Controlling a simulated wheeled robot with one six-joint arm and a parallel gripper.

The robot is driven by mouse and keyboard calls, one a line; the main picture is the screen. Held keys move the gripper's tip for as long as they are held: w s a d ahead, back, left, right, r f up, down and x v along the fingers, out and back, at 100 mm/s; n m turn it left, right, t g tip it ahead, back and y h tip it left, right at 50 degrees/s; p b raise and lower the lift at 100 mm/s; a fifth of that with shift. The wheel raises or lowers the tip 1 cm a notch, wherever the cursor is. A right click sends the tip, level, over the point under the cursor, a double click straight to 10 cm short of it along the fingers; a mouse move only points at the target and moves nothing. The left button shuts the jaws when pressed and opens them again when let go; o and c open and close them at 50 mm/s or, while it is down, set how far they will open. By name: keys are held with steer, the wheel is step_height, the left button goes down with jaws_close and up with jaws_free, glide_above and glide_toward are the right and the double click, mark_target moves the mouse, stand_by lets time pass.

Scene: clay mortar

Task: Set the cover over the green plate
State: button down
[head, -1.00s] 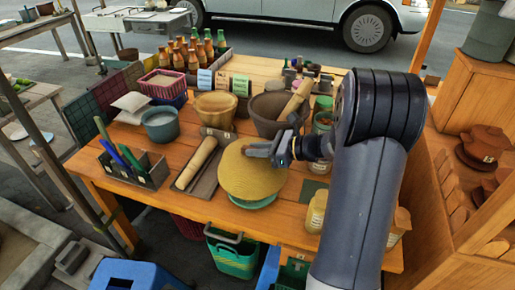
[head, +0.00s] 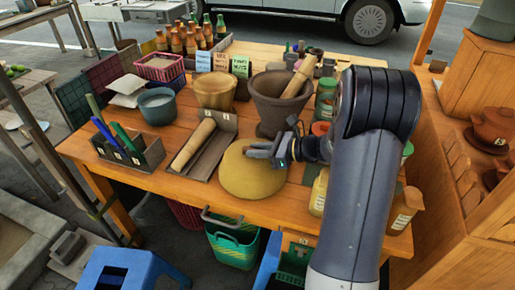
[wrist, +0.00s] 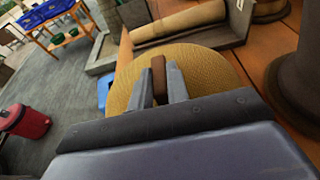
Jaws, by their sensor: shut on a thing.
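The cover (head: 252,178) is a tan woven dome at the front edge of the wooden table in the head view. Its weave also shows in the wrist view (wrist: 200,66). My gripper (head: 272,153) is at the top of the cover. In the wrist view my gripper (wrist: 159,88) is shut on the cover's brown knob (wrist: 158,72), with one finger on each side. The green plate is not visible now; the cover hides the place where it showed earlier. I cannot tell whether the cover touches the table.
A tray with a rolling pin (head: 194,145) lies just left of the cover. A dark mortar (head: 280,102) stands behind it, and a yellow jar (head: 319,193) stands to the right. A pen box (head: 130,156) is at the left. Green baskets (head: 234,243) are below the front edge.

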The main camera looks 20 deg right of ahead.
stand_by(0.4)
steer(key=c, duration=1.3)
jaws_free()
steer(key=v, duration=0.7)
steer(key=shift+s+d, duration=0.2)
steer(key=x, duration=0.7)
steer(key=r+p, duration=0.3)
steer(key=r, duration=0.1)
steer(key=shift+w+a+r+p, duration=0.2)
steer(key=shift+r+p, duration=0.15)
steer(key=shift+r, duration=0.05)
steer(key=shift+r+p, duration=0.6)
steer(key=shift+r, duration=0.2)
